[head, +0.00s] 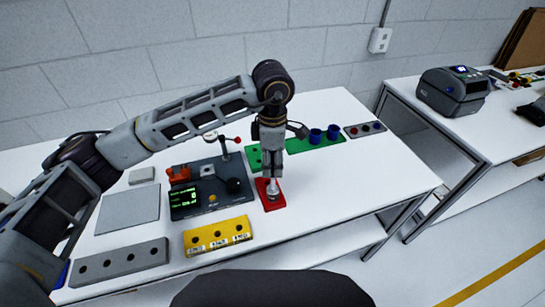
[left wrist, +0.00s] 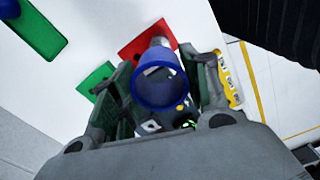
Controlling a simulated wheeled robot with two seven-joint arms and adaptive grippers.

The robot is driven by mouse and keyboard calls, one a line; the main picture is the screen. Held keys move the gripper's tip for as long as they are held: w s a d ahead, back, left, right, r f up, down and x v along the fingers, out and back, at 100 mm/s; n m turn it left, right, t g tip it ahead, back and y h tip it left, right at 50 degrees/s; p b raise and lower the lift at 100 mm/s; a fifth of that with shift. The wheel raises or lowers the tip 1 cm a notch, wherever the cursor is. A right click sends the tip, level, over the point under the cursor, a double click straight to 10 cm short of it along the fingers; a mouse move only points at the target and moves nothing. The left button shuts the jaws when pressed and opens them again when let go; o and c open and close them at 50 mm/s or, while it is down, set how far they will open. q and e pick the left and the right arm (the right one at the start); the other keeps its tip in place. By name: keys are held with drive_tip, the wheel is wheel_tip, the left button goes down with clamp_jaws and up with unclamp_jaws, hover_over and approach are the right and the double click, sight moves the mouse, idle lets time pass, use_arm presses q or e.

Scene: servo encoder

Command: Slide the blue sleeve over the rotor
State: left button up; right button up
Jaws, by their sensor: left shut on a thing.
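My left gripper (head: 272,176) points down over the red pad (head: 281,204), its fingers closed in. In the left wrist view, the blue sleeve (left wrist: 159,90) sits between the two fingers (left wrist: 160,100), its round open end facing the camera. The silver rotor (head: 273,190) stands on the red pad, just below the fingertips in the head view. Part of the silver rotor (left wrist: 160,37) shows beyond the sleeve in the left wrist view. I cannot tell whether sleeve and rotor touch. The held sleeve is hidden by the fingers in the head view. My right gripper is out of view.
A green tray (head: 297,147) holds two blue sleeves (head: 315,136). A dark device with a green display (head: 185,197) and a yellow block (head: 217,236) stand left of the red pad. A grey holed block (head: 120,262) lies front left.

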use_arm(q)
wheel_tip(320, 180, down, 2)
drive_tip(key=shift+f+b, duration=0.1)
drive_tip(key=shift+b, duration=0.25)
drive_tip(key=shift+f, duration=0.3)
drive_tip(key=shift+f+b, duration=0.25)
drive_tip(key=shift+b, duration=0.25)
drive_tip(key=shift+f, duration=0.25)
drive_tip(key=shift+f+b, duration=0.1)
drive_tip(key=shift+b, duration=0.25)
